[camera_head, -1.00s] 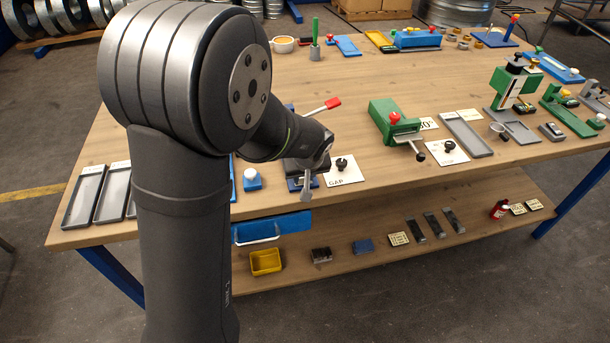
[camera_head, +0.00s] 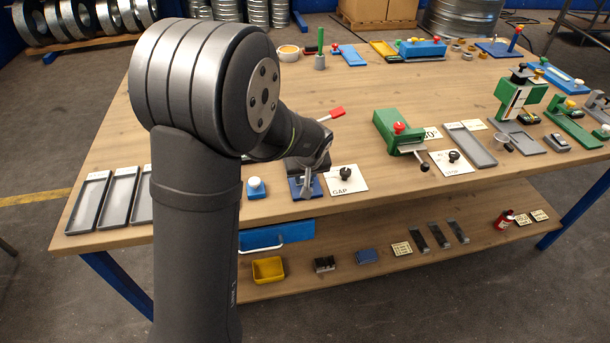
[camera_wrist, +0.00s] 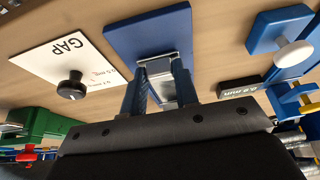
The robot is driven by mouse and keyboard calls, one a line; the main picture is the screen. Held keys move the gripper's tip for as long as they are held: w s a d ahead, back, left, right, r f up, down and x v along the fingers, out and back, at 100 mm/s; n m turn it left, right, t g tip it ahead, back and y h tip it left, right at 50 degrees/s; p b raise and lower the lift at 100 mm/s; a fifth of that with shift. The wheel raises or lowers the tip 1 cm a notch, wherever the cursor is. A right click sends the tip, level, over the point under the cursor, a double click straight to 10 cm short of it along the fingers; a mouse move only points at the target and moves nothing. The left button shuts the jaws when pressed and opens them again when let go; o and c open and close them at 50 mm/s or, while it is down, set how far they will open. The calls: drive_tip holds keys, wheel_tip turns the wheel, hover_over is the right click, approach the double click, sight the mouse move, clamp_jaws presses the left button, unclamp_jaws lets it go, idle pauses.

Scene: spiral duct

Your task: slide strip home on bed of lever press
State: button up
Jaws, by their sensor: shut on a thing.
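The lever press shows a blue bed plate (camera_head: 308,191) near the table's front edge and a red-tipped lever (camera_head: 336,112) behind my wrist. My arm hides most of its body. The blue plate also shows in the wrist view (camera_wrist: 148,30). My gripper (camera_wrist: 155,72) is shut on a small grey metal strip (camera_wrist: 164,88), held between its two blue-padded fingers at the plate's edge. In the head view the strip (camera_head: 306,184) is a thin light piece over the bed. I cannot tell how far in it sits, nor whether it touches the bed.
A white GAP card (camera_head: 349,186) with a black knob lies right of the bed. A blue block with a white knob (camera_head: 255,187) stands to its left. The wrist view shows a black 0.9 mm tag (camera_wrist: 238,86). Grey trays (camera_head: 120,199) lie farther left.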

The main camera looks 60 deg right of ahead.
drive_tip(key=shift+w+d+f, duration=0.1)
drive_tip(key=shift+w+d, duration=0.1)
idle(0.3)
drive_tip(key=o, duration=1.6)
drive_tip(key=shift+r, duration=3.5)
drive_tip(key=shift+f, duration=0.15)
drive_tip(key=shift+f, duration=3.4)
drive_tip(key=shift+r, duration=0.15)
